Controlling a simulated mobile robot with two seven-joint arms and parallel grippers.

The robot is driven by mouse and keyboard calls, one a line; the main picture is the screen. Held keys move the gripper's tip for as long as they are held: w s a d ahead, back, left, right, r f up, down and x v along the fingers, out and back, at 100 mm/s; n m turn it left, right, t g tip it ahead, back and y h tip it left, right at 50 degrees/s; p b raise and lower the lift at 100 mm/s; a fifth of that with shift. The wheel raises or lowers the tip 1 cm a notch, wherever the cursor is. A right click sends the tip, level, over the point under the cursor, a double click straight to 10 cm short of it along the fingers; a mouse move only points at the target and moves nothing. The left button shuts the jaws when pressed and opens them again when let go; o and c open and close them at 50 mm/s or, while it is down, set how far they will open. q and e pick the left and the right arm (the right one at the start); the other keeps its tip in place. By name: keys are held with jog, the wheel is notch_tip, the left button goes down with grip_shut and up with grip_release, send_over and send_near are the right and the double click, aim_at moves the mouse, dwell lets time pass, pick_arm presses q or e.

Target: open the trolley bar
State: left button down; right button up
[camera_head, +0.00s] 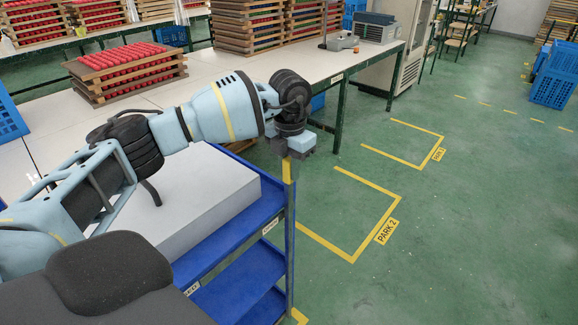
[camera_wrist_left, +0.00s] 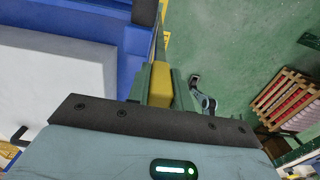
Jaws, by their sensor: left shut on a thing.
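The blue trolley (camera_head: 232,242) stands at the lower middle of the head view. A yellow part of the trolley bar (camera_head: 287,171) shows at its right corner, just under my left gripper (camera_head: 296,150). In the left wrist view the yellow part (camera_wrist_left: 160,86) sits between the two fingers of my left gripper, which is shut on it. The gripper hides part of the bar in the head view. A large pale grey block (camera_head: 185,200) lies on the trolley's top. My right gripper is not in view.
A long white table (camera_head: 215,72) with wooden racks of red pieces (camera_head: 125,72) runs behind the trolley. Yellow floor markings, one labelled PARK 2 (camera_head: 386,231), lie to the right. The green floor (camera_head: 480,220) there is clear. Blue crates (camera_head: 553,88) stand at the far right.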

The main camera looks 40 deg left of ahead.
pick_arm(q)
jog(key=c, duration=1.2)
grip_release()
jog(key=shift+c, duration=0.2)
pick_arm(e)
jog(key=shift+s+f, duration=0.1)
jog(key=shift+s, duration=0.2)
pick_arm(q)
jog(key=shift+r, duration=0.15)
notch_tip(320, 180, up, 7)
jog(key=shift+f, duration=0.15)
jog(key=shift+r, duration=0.5)
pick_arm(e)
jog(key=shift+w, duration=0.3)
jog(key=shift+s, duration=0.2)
pick_arm(q)
jog(key=shift+d+f, duration=0.1)
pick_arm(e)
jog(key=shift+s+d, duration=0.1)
